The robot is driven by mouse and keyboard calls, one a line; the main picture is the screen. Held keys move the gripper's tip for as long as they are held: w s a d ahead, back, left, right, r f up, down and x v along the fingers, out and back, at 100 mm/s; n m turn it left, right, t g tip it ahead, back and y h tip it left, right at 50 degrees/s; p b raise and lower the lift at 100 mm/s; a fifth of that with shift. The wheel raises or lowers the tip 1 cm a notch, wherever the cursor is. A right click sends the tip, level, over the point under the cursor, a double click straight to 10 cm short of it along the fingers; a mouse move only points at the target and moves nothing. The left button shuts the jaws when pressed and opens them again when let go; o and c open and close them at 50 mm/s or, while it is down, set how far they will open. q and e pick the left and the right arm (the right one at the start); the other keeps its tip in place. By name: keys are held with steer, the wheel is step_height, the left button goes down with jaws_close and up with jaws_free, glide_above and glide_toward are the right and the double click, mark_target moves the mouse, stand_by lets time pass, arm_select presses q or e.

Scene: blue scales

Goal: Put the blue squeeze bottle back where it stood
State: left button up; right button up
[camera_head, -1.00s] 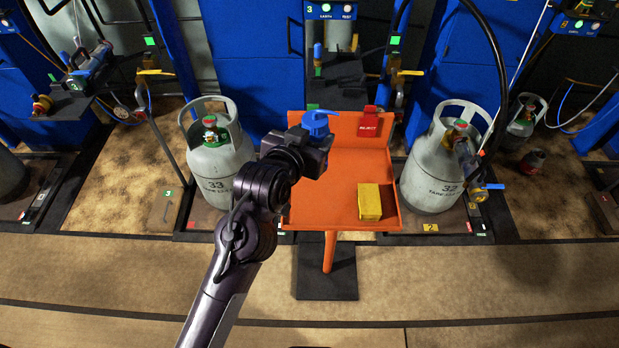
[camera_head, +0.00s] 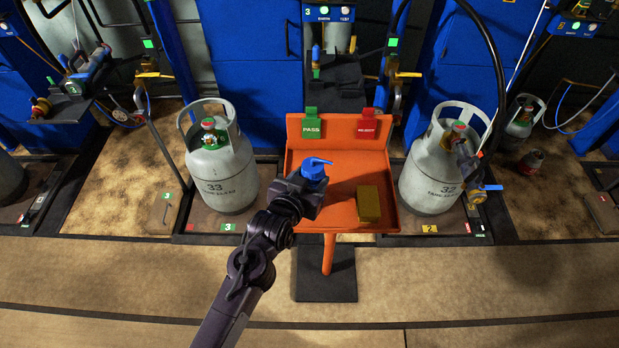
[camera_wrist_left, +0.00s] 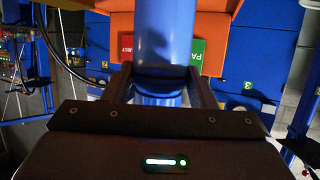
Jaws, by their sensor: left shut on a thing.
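In the head view the bottle is in front of the left part of the orange tray table (camera_head: 342,160). I cannot tell whether its base touches the tray. My right gripper is not in view.
A yellow block (camera_head: 368,204) lies on the tray's right part. A green PASS tag (camera_head: 312,127) and red REJECT tag (camera_head: 366,125) are on its back panel. Grey gas cylinders stand to the left (camera_head: 222,170) and right (camera_head: 432,172). The tray's middle looks clear.

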arm_select(q)
steer(key=o, duration=1.3)
steer(key=shift+f, duration=0.1)
